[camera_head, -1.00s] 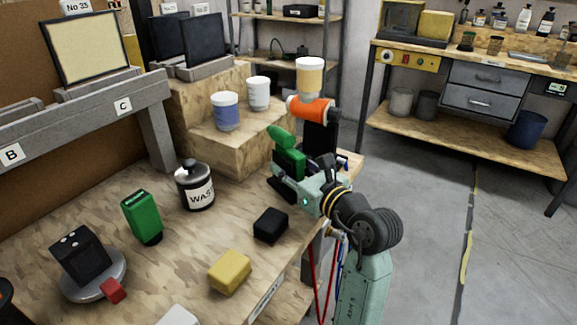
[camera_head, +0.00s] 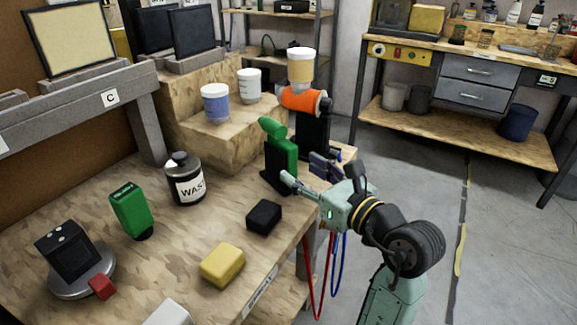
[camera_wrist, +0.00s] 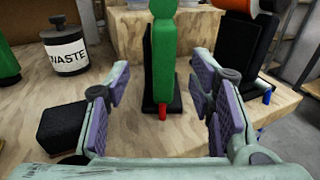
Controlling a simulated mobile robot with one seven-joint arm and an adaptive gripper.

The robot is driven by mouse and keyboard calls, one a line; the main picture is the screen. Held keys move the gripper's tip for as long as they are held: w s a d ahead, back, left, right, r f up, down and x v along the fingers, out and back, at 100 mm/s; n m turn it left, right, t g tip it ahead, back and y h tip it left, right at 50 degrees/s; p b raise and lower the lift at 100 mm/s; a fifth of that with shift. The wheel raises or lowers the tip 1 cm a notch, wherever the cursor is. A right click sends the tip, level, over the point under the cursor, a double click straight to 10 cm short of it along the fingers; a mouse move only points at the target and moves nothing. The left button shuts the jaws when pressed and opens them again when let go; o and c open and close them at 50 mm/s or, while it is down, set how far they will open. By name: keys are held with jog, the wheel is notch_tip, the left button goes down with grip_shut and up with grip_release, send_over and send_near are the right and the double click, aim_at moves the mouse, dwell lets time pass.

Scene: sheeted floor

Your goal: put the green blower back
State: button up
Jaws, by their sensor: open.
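The green blower (camera_head: 281,146) stands upright in a black holder (camera_head: 275,172) near the right side of the wooden workbench. In the wrist view the green blower (camera_wrist: 163,50) is straight ahead, with its black holder (camera_wrist: 151,80) behind and beside it and a small red tip below. My gripper (camera_head: 306,172) is open and empty, just to the right of the blower in the head view. In the wrist view my gripper's (camera_wrist: 160,98) pads are spread wide on either side of the blower, apart from it.
An orange tool (camera_head: 304,102) sits in a black stand just behind, with a cup on top. Open floor lies right.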

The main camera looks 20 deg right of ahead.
jog(key=v, duration=0.4)
jog(key=shift+b, duration=0.3)
dwell(0.9)
